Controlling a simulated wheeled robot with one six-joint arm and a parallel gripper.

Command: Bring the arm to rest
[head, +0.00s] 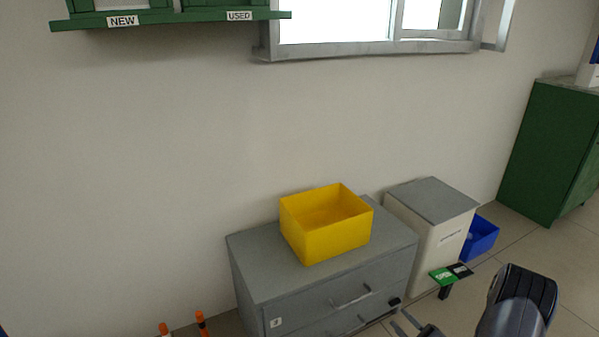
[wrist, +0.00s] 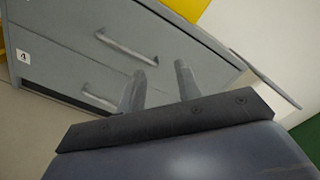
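My gripper (head: 403,324) shows at the bottom right of the head view, in front of the grey drawer cabinet. In the wrist view its two fingers (wrist: 159,88) stand apart with nothing between them. The fingers point toward the cabinet's drawer fronts, and I cannot tell how far off they are. Part of my dark arm shows at the lower right of the head view.
A yellow bin (head: 335,240) sits on the grey drawer cabinet (head: 262,268). Right of it are a white box unit with a grey top (head: 432,200), a blue bin (head: 482,238) and a green cabinet (head: 545,150). Orange-and-black posts (head: 202,322) stand at the bottom left.

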